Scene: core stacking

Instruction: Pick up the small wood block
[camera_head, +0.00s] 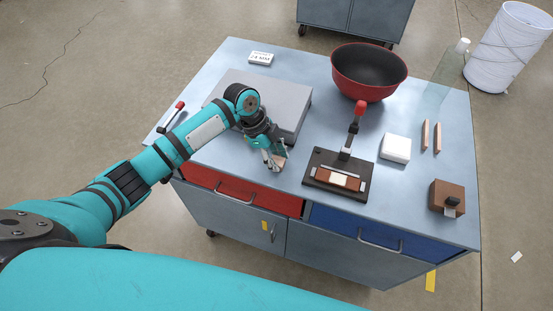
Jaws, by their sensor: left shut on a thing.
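My left gripper (272,164) reaches in from the left and points down near the front edge of the table, by the front right corner of the grey slab. It is shut on a small wood block (282,156), a pinkish-tan piece mostly hidden by the fingers. I cannot tell whether the block touches the tabletop. My right gripper is not in view.
A grey slab (290,88) lies behind the gripper. A black press (325,168) with a red-tipped lever stands to the right. A red bowl (368,72), white block (396,148), two wood sticks (425,134) and brown box (446,192) are farther right. Bare table (310,130) lies between slab and press.

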